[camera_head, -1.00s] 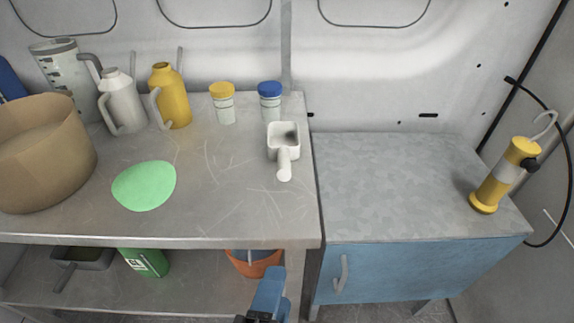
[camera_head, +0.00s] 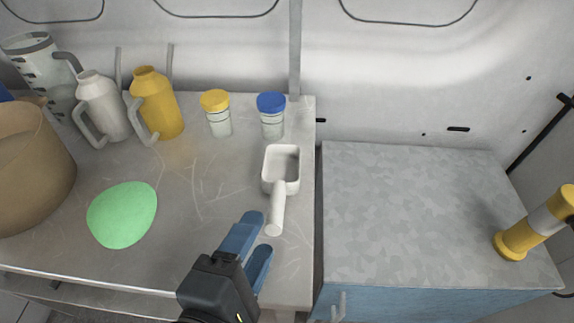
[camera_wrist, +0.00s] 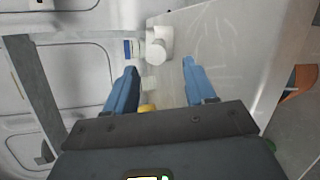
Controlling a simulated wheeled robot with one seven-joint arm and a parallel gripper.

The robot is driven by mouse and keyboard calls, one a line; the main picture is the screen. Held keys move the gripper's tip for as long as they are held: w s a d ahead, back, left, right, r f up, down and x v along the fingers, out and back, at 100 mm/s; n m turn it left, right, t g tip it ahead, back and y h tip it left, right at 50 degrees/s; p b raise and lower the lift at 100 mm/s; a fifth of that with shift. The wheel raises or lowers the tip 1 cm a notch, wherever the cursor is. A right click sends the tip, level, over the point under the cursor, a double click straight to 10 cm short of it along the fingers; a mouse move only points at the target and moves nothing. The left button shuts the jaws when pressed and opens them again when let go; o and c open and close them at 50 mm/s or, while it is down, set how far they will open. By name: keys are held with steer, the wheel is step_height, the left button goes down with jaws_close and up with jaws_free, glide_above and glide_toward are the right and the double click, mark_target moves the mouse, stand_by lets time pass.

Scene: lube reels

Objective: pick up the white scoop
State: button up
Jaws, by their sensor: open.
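The white scoop (camera_head: 281,172) lies on the metal table near its right edge. Its square bowl is toward the back and its handle points to the front. My gripper (camera_head: 258,237) is open and empty, with blue fingers, just in front and to the left of the handle's end. In the wrist view the scoop (camera_wrist: 158,45) shows beyond the gap between the fingers (camera_wrist: 160,85), apart from them.
Behind the scoop stand a blue-capped jar (camera_head: 271,116) and a yellow-capped jar (camera_head: 217,114). A green disc (camera_head: 122,214) lies to the left, near a brown pot (camera_head: 35,170), a yellow jug (camera_head: 156,103) and a white jug (camera_head: 103,107). A blue cabinet (camera_head: 420,215) adjoins on the right, bearing a yellow tool (camera_head: 530,232).

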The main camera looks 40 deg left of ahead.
mark_target(273, 207)
steer(key=p+x, duration=0.1)
steer(key=x, duration=0.6)
steer(key=shift+w+a, duration=0.15)
steer(key=shift+w, duration=0.15)
jaws_close()
